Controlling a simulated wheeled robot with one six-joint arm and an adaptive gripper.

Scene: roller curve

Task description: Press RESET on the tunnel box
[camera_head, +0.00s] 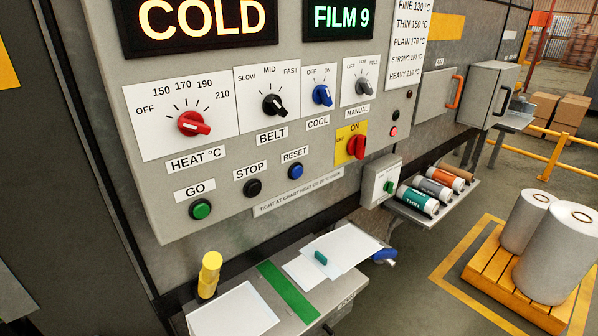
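The grey control panel (225,205) of the tunnel box fills the upper left of the head view. The RESET button (296,171) is a round blue button under a label reading RESET (295,154). To its left are a black STOP button (253,187) and a green GO button (200,209). The lit signs read COLD (205,22) and FILM 9 (341,16). Nothing covers the RESET button. My gripper is not in the picture, so its place relative to the button does not show.
Knobs for heat (194,123), belt (274,105) and cool (322,95) sit above the buttons, with a red ON switch (357,146) to the right. A shelf (325,292) with papers and a yellow cylinder (209,274) juts out below. White rolls stand on a pallet (506,293) at right.

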